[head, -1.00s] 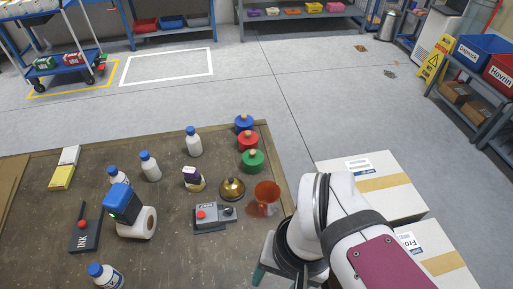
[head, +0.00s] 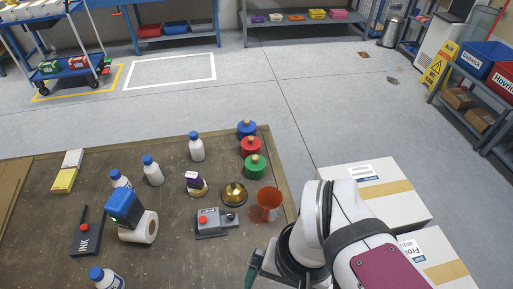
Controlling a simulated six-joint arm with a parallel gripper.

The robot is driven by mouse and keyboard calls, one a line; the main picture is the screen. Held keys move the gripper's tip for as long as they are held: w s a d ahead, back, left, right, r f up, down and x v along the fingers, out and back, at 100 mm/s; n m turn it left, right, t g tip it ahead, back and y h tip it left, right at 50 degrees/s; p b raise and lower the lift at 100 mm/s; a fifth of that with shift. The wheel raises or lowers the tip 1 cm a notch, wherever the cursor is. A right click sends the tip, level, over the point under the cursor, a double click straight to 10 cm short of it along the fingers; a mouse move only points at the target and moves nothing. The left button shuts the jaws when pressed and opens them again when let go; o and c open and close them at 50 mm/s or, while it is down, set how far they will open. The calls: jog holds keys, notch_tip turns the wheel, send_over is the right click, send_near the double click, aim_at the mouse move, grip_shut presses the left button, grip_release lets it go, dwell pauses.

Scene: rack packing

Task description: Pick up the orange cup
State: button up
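The orange cup (head: 269,200) stands near the right edge of the brown work table (head: 60,215), just right of a brass bell-like dome (head: 234,193). My gripper (head: 252,272) is low in the head view, below and a little left of the cup, with a visible gap between them. Only a teal-green part of it shows beside my white arm. Its fingertips are not clear, so I cannot see whether it is open or shut. Nothing is seen touching the cup.
Red (head: 251,146), green (head: 255,166) and blue (head: 246,129) knobbed domes stand behind the cup. A grey box with a red button (head: 209,222) is to its left. Cardboard boxes (head: 370,192) lie right of the table.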

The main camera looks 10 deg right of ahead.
jog(key=w+a+f+t+y, duration=0.25)
jog(key=w+a+f, duration=0.45)
jog(key=w+a, duration=0.4)
jog(key=w+d+f+m+t+h, duration=0.1)
jog(key=w+f+h, duration=0.1)
jog(key=f, duration=0.1)
jog(key=w+d+f+m+t+h, duration=0.1)
jog(key=w+f+t+h, duration=0.1)
jog(key=f, duration=0.1)
jog(key=w+d+f+m+t+h, duration=0.1)
jog(key=w+d+f+t+h, duration=0.1)
jog(key=f+h, duration=0.1)
jog(key=shift+w+f, duration=0.2)
jog(key=shift+w, duration=0.1)
jog(key=d+r+n+t+h, duration=0.2)
jog(key=d+t+h, duration=0.2)
jog(key=d+h, duration=0.1)
send_near(272, 198)
jog(key=x, duration=0.4)
jog(key=shift+w, duration=0.1)
jog(key=x, duration=0.6)
jog(key=shift+d, duration=0.1)
jog(key=shift+s, duration=0.2)
jog(key=c, duration=1.2)
jog(key=shift+o, duration=0.2)
jog(key=shift+r, duration=0.1)
